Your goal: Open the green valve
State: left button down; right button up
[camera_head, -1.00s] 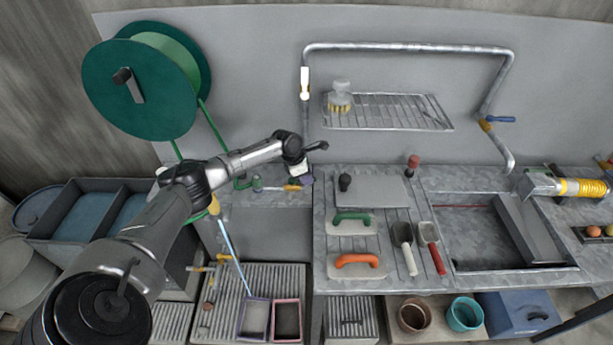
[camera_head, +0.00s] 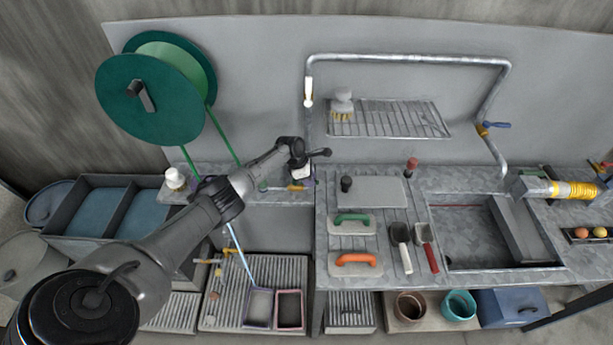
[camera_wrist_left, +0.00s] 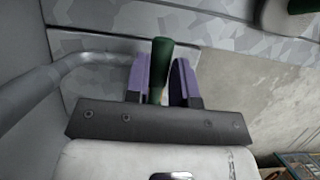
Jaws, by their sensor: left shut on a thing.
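The green valve handle (camera_wrist_left: 162,62) stands between the two purple fingers of my left gripper (camera_wrist_left: 158,80) in the left wrist view. The fingers are shut on it, and its rounded top sticks up between them. A little yellow shows near its lower part. In the head view my left gripper (camera_head: 309,183) is at the left end of the bench by the back wall, beside the yellow valve body (camera_head: 296,188). The wrist hides most of the handle there. My right gripper is not in view.
A galvanised pipe (camera_head: 410,58) rises up the wall just behind the gripper. A green hose reel (camera_head: 150,105) hangs at left. A blue-handled valve (camera_head: 497,125) is at right. Trowels and floats, such as the orange-handled one (camera_head: 355,259), lie on the bench.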

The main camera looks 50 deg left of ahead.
pick_arm(q)
jog(key=c, duration=1)
grip_release()
jog(key=shift+o, duration=0.2)
jog(key=shift+s+r, duration=0.1)
jog(key=shift+r, duration=0.2)
jog(key=p+v, duration=0.3)
jog(key=v, duration=1)
jog(key=shift+r, duration=0.1)
